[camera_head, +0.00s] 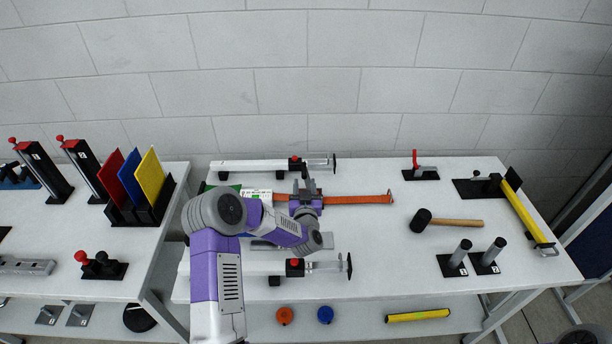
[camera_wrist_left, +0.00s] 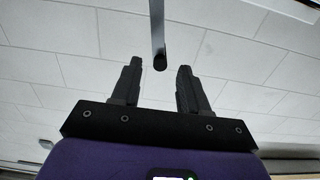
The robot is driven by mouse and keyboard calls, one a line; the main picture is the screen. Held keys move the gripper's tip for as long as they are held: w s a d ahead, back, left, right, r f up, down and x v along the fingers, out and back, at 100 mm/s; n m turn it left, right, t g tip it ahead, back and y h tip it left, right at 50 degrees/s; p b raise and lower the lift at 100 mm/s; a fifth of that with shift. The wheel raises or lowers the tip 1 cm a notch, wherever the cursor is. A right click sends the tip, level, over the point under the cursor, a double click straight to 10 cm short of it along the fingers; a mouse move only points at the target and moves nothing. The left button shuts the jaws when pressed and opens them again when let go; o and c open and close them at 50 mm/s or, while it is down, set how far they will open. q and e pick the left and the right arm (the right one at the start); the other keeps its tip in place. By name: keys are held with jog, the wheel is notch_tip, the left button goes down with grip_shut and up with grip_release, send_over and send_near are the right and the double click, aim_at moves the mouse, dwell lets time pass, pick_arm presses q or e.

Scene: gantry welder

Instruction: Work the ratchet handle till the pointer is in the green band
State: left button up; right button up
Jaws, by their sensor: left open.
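My left gripper (camera_head: 308,194) is over the middle of the right-hand table, above an orange strap (camera_head: 362,199). In the left wrist view its two black fingers (camera_wrist_left: 159,66) are open and apart. A grey bar with a dark rounded end (camera_wrist_left: 158,38), which looks like the ratchet handle, comes down from the top to the gap between the fingertips; neither finger is seen touching it. My arm and gripper cover most of the ratchet. A white panel with green marks (camera_head: 258,195) is partly hidden beside the arm. I cannot make out the pointer or the green band. My right gripper is not in view.
Two rail clamps with red knobs (camera_head: 295,163) (camera_head: 295,267) lie behind and in front of the strap. A black mallet (camera_head: 421,220), two upright posts (camera_head: 460,253) and a yellow bar (camera_head: 527,213) stand to the right. Bare tabletop (camera_head: 390,240) lies between.

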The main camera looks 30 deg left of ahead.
aim_at(304, 171)
pick_arm(q)
jog(key=shift+x, duration=3.7)
grip_shut()
